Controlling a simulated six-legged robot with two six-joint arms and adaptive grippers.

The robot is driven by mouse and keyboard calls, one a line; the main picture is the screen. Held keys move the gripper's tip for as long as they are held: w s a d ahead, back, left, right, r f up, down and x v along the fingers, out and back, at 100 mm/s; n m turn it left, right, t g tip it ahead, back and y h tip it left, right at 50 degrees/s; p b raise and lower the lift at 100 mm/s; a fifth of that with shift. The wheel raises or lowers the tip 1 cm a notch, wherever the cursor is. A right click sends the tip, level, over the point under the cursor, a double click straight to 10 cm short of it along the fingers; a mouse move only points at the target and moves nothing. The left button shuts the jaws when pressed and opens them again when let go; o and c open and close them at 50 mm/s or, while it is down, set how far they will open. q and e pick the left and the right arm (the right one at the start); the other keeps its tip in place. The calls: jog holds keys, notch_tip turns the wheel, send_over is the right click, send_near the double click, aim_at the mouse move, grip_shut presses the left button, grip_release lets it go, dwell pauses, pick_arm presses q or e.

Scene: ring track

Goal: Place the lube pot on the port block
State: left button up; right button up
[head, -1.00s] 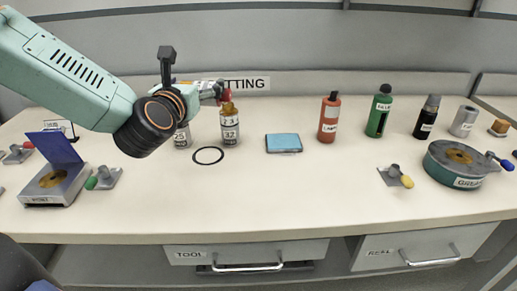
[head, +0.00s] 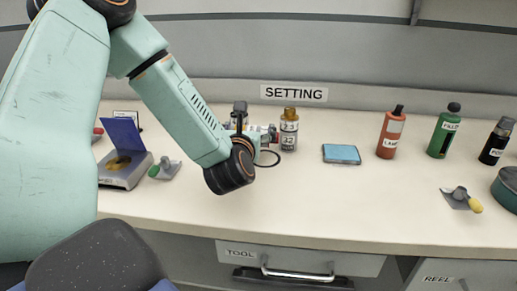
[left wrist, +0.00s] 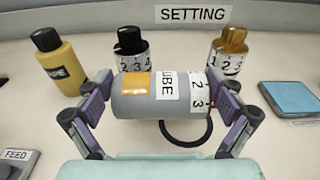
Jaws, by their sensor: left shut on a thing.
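The lube pot (left wrist: 142,105) is a grey cylinder with an orange patch, a label ending in "UBE" and a white number band. In the left wrist view it lies sideways between the fingers of my left gripper (left wrist: 158,95), which is shut on it. In the head view my left gripper (head: 255,134) is over the bench just left of the amber-capped bottle, and the pot is mostly hidden there. I cannot make out which thing is the port block. My right gripper is not in view.
A black ring (left wrist: 186,140) lies on the bench behind the pot. Behind stand a yellow bottle (left wrist: 60,65), a black-capped bottle (left wrist: 132,47) and an amber-capped bottle (head: 289,131). A blue pad (head: 341,154) lies to the right. A blue-lidded box (head: 124,160) stands left. The front middle is clear.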

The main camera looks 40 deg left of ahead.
pick_arm(q)
jog(key=shift+w+f, duration=0.1)
jog(key=shift+f, duration=0.25)
jog(key=shift+a+f, duration=0.15)
jog(key=shift+f, duration=0.1)
jog(key=f, duration=0.1)
jog(key=f+b, duration=0.1)
jog(key=f, duration=0.1)
jog(key=shift+s, duration=0.3)
jog(key=shift+w, duration=0.25)
jog(key=shift+s, duration=0.15)
jog(key=shift+s+f+b, duration=0.15)
jog(key=shift+s+b, duration=0.05)
jog(key=shift+b, duration=0.2)
jog(key=o, duration=0.8)
jog(key=shift+w, duration=0.1)
jog(key=shift+o, duration=0.6)
jog(key=shift+w+f, duration=0.1)
